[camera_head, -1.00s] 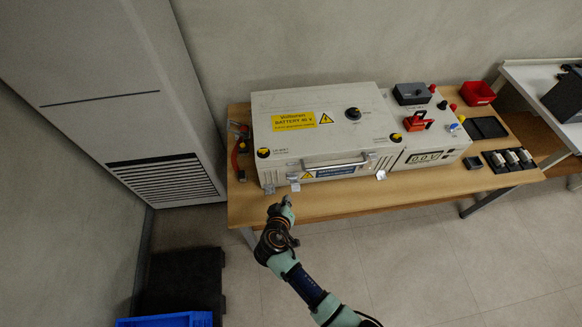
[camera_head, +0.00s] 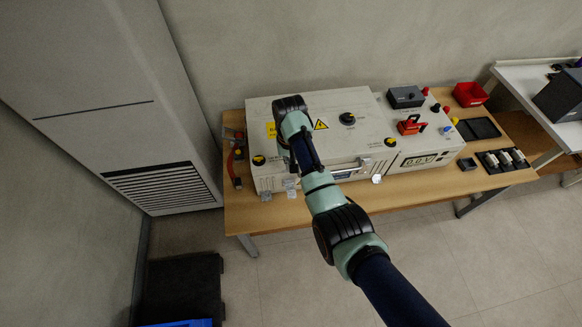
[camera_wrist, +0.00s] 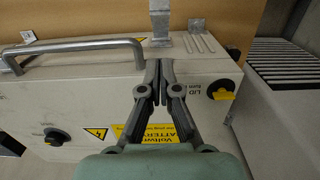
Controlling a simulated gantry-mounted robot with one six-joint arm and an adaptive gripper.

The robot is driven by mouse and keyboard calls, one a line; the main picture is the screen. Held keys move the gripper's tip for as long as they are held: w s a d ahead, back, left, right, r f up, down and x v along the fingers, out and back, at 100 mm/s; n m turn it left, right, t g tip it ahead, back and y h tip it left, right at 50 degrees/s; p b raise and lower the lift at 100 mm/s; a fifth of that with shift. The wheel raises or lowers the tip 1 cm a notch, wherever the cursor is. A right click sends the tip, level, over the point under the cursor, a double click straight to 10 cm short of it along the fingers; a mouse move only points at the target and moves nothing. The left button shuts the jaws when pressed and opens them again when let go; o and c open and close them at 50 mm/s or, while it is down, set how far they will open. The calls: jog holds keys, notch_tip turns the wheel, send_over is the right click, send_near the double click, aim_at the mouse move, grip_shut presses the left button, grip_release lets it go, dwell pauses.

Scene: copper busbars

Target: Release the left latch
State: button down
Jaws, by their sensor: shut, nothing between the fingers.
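The left latch (camera_wrist: 160,24) is a silver metal tab at the front edge of the battery box lid (camera_wrist: 75,85), beside the end of the bar handle (camera_wrist: 75,46). The latch also shows at the box's front left in the head view (camera_head: 290,184). My gripper (camera_wrist: 159,66) is shut and empty, its fingertips pointing at the latch's base from over the lid. I cannot tell whether they touch it. In the head view my arm hides the gripper and part of the lid. The right latch (camera_head: 377,179) is further along the front.
A black and yellow lid knob (camera_wrist: 222,90) is nearby. The red switch (camera_head: 410,125) and display (camera_head: 418,160) are at the right. A tall cabinet (camera_head: 90,80) stands left of the table.

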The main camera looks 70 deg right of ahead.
jog(key=b, duration=0.2)
send_over(291, 191)
jog(key=w+d, duration=0.1)
jog(key=d, duration=0.1)
notch_tip(291, 191, down, 8)
jog(key=shift+d+r, duration=0.1)
jog(key=shift+s+a+f, duration=0.25)
jog(key=shift+a+f, duration=0.1)
jog(key=shift+a, duration=0.1)
jog(key=shift+s+a+f, duration=0.2)
jog(key=shift+a+f, duration=0.15)
jog(key=shift+a, duration=0.1)
jog(key=shift+s+a+f, duration=0.15)
jog(key=shift+a+f, duration=0.1)
jog(key=shift+a, duration=0.1)
